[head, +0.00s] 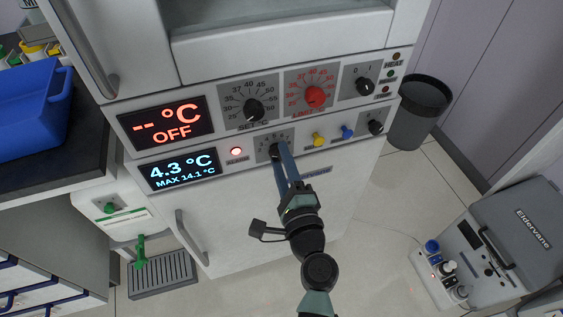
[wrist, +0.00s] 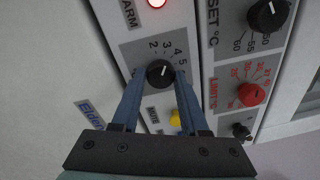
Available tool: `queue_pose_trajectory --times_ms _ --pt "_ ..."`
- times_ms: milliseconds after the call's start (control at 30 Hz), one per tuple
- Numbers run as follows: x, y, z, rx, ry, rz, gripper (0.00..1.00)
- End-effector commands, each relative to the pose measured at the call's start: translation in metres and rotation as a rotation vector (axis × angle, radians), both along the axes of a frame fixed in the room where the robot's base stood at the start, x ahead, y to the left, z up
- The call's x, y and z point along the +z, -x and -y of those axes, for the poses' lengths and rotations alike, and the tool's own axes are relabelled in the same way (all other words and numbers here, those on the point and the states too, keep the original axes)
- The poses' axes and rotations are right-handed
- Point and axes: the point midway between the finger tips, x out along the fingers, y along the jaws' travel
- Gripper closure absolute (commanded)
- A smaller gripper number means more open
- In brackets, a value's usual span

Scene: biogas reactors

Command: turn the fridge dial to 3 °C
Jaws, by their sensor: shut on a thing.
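The fridge dial (wrist: 160,71) is a small black knob on a grey scale plate with numbers from 2 upward, seen in the wrist view. In the head view its plate (head: 262,141) sits right of the blue-lit fridge display (head: 180,169), which reads 4.3 °C and MAX 14.1 °C. My gripper (head: 276,154) has its two blue fingers at the dial, one on each side in the wrist view, shut on it. The fingers hide most of the knob in the head view.
Above are the OFF display (head: 166,123), a black set dial (head: 253,110) and a red limit dial (head: 314,97). A lit red alarm lamp (head: 236,152) is left of the fridge dial; yellow (head: 319,140) and blue (head: 347,132) knobs are right. A bin (head: 419,112) stands beside the unit.

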Motion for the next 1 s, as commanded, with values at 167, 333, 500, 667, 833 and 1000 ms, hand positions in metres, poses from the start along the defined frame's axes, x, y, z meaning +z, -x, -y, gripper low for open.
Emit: queue_pose_trajectory --times_ms 167,333,500,667,833,1000 --pt "0.000 0.000 0.000 0.000 0.003 0.000 1.00" --pt "-0.001 0.000 0.000 0.000 0.002 0.000 1.00" --pt "0.000 0.000 0.000 0.000 0.002 0.000 0.26" --pt "0.000 0.000 0.000 0.000 0.002 0.000 0.26" --pt "-0.001 0.002 0.001 -0.001 0.002 -0.001 0.26" --pt "-0.002 0.019 0.005 -0.003 0.001 -0.002 0.26"
